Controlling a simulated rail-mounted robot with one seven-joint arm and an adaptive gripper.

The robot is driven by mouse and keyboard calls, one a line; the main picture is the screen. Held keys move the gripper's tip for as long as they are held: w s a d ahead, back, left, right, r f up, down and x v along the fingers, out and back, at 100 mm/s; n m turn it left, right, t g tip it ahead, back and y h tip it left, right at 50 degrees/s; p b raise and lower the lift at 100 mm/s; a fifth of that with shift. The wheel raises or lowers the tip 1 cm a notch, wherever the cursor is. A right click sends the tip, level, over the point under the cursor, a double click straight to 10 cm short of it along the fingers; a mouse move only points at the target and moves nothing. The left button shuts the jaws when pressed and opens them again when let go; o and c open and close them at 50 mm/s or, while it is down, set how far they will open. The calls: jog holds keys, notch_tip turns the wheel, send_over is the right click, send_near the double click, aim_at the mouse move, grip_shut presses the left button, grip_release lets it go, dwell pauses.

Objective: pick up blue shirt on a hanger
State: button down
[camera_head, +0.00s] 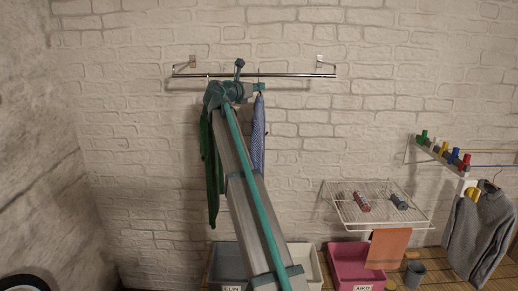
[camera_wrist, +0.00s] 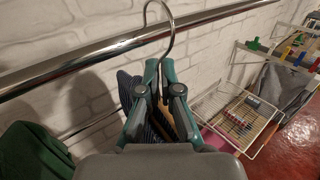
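The blue shirt (camera_head: 258,135) hangs from the metal rail (camera_head: 290,75) on the back wall, just right of my arm in the head view. In the wrist view, part of the blue shirt (camera_wrist: 126,88) shows behind my fingers. Its hanger has a metal hook (camera_wrist: 166,28) that rises between my fingertips beside the rail. My gripper (camera_wrist: 159,68) has its teal fingers drawn close together around the hook's stem, and they look shut on the hanger. The hanger's bar and most of the shirt are hidden behind the gripper in the wrist view.
A green garment (camera_head: 213,180) hangs to the left on the same rail. At right are a wire shelf (camera_head: 355,212), a peg rack (camera_head: 440,153) and a grey sweater (camera_head: 480,235). Grey, white and pink (camera_head: 350,262) bins stand below.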

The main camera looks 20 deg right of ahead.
jog(key=shift+r, duration=0.2)
dwell(0.5)
jog(key=shift+r+b, duration=0.6)
jog(key=b+v, duration=0.4)
jog(key=v, duration=1.4)
jog(key=shift+b, duration=0.3)
jog(key=shift+r+p, duration=1.5)
jog(key=shift+p, duration=0.25)
